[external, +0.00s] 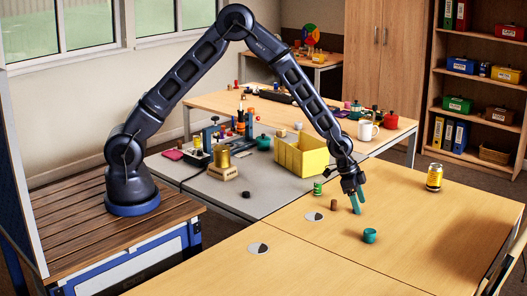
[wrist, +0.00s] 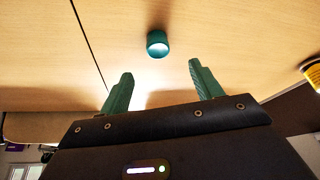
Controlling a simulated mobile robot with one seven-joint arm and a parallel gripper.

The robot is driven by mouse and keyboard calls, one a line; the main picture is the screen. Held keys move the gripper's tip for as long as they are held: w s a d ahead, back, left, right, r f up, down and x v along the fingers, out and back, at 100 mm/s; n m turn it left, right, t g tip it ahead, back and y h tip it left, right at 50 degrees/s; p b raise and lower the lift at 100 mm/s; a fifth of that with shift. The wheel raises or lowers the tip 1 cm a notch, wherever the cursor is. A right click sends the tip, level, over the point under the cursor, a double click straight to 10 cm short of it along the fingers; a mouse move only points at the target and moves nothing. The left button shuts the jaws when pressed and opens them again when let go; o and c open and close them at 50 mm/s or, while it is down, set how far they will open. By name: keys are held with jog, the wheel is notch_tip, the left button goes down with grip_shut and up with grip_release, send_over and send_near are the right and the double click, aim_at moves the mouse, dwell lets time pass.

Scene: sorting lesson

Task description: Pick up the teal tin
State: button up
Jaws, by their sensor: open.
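The teal tin (external: 369,235) is a short cylinder standing on the light wood table. In the wrist view the teal tin (wrist: 157,43) lies beyond the fingertips, roughly centred between the lines of the two fingers. My gripper (external: 357,206) has teal fingers pointing down, a little behind and left of the tin. In the wrist view my gripper (wrist: 161,70) is open with nothing between its fingers. The tin is apart from the fingers.
A brown cylinder (external: 334,205) and a green tin (external: 317,188) stand left of my gripper. A yellow can (external: 434,177) stands at the right. Two round discs (external: 258,248) (external: 314,216) lie on the table. A yellow bin (external: 301,155) stands behind. The table right of the tin is clear.

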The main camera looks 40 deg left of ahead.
aim_at(368, 231)
jog(key=shift+s+x, duration=0.15)
jog(key=shift+x, duration=2.8)
jog(key=shift+s+x, duration=0.1)
jog(key=shift+x, duration=2.85)
jog(key=shift+d, duration=0.15)
jog(key=c, duration=1.1)
